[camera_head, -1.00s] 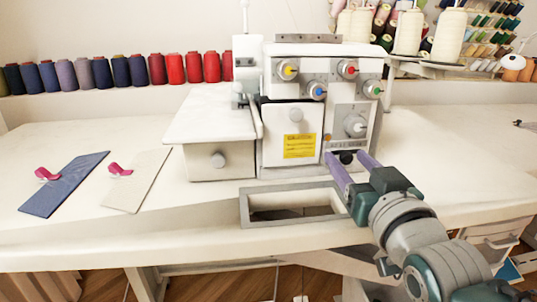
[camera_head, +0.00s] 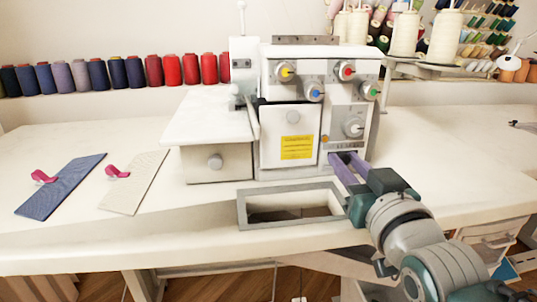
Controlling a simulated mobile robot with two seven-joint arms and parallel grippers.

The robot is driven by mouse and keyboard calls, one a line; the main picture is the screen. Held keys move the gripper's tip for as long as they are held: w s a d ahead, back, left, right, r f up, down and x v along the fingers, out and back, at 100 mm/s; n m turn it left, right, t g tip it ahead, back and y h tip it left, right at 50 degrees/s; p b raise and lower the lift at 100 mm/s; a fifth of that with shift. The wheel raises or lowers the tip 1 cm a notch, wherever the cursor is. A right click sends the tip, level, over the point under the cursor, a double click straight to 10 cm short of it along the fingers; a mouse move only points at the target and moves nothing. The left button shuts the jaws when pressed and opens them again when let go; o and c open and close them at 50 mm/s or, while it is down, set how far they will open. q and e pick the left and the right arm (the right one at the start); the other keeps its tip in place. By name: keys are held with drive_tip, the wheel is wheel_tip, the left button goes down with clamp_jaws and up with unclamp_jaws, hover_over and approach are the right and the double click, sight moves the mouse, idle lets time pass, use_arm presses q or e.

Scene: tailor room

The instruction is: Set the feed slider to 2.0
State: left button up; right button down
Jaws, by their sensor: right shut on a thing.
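The white sewing machine (camera_head: 293,117) stands on the table, with four coloured dials and a larger grey knob (camera_head: 353,128) on its right front. The feed slider sits low on the right front, below that knob; its black knob is hidden by my gripper's fingers, and its setting is too small to read. My right gripper (camera_head: 347,160) reaches in from the lower right. Its purple fingers are close together at the slider strip (camera_head: 345,145), shut on the slider's knob. My left gripper is not in view.
A grey-framed opening (camera_head: 291,205) lies in the table in front of the machine. Two fabric pieces, blue (camera_head: 60,185) and cream (camera_head: 133,180), with pink clips lie at the left. Thread spools line the back, and cream cones (camera_head: 445,35) stand at the back right.

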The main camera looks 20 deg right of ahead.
sight(356, 152)
idle(0.4)
idle(0.4)
drive_tip(key=shift+s+d+p, duration=0.25)
drive_tip(key=shift+d+p, duration=0.1)
drive_tip(key=shift+d, duration=0.7)
drive_tip(key=shift+s+d, duration=0.1)
drive_tip(key=shift+d, duration=0.4)
drive_tip(key=c, duration=0.7)
unclamp_jaws()
drive_tip(key=shift+a, duration=0.1)
drive_tip(key=shift+s, duration=0.1)
